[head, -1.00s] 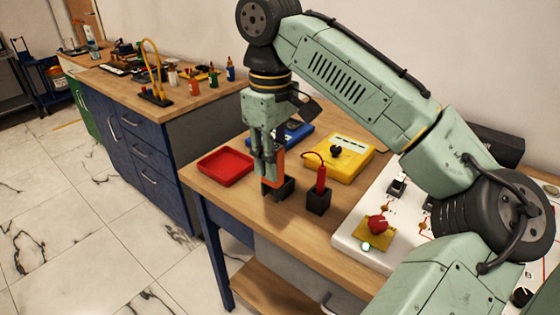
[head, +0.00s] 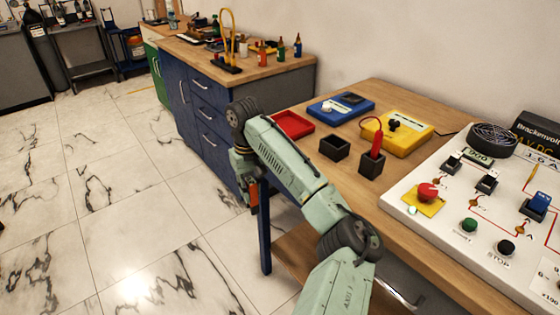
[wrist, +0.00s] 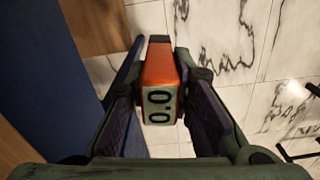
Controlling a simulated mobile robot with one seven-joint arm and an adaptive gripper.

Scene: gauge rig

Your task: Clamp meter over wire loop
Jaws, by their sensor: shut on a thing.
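The clamp meter (wrist: 160,85) is an orange block with a pale display reading 0.0. My gripper (head: 250,192) is shut on it, with a finger on each side in the wrist view (wrist: 168,103). In the head view the meter (head: 254,195) hangs in front of the blue cabinet, past the left edge of the near table. The yellow wire loop (head: 232,22) stands upright on a black base (head: 226,64) on the far bench, well apart from the meter. Whether the meter's jaw is open cannot be seen.
The near table (head: 313,165) carries an empty black holder (head: 334,147), another holder (head: 371,165) with a red probe, a red tray (head: 292,125), blue and yellow boxes and a white panel (head: 455,225). Bottles (head: 280,48) stand right of the loop. The marble floor is open at left.

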